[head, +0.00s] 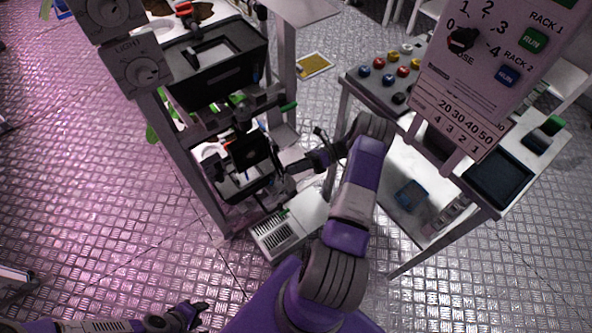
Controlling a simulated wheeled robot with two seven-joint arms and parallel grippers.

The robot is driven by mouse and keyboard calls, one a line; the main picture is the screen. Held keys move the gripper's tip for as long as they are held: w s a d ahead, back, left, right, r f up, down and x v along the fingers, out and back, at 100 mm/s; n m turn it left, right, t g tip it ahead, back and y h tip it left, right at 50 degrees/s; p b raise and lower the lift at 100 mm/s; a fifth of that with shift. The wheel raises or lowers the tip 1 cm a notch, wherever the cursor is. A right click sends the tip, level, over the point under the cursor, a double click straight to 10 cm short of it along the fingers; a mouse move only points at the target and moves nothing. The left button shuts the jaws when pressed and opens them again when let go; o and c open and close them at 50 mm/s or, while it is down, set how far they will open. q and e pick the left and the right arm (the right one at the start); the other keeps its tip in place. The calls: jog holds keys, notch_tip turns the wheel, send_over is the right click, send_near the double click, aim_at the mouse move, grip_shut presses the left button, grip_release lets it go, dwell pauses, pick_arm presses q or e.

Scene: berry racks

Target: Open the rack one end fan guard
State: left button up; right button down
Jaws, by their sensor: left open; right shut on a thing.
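The rack (190,165) stands left of centre, with light-coloured posts. Low on it, a dark square panel (249,150), which looks like the fan guard, stands tilted out from the frame. My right gripper (277,176) reaches in from the right and is shut at the panel's right edge. The fingertips are small and dark here, so the exact grip is hard to see. My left gripper (198,309) is open and empty, low over the floor at the bottom left, well away from the rack.
A dark tray unit (212,65) sits higher on the rack, with a green-tipped lever (288,107) below it. A vented white box (279,236) is at the rack's foot. A table with coloured buttons (388,78) and a control panel (497,60) stand right.

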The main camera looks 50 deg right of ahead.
dwell(0.3)
jog(key=c, duration=0.9)
grip_release()
jog(key=shift+c, duration=0.2)
jog(key=v, duration=0.7)
jog(key=shift+d, duration=0.25)
jog(key=shift+c, duration=0.2)
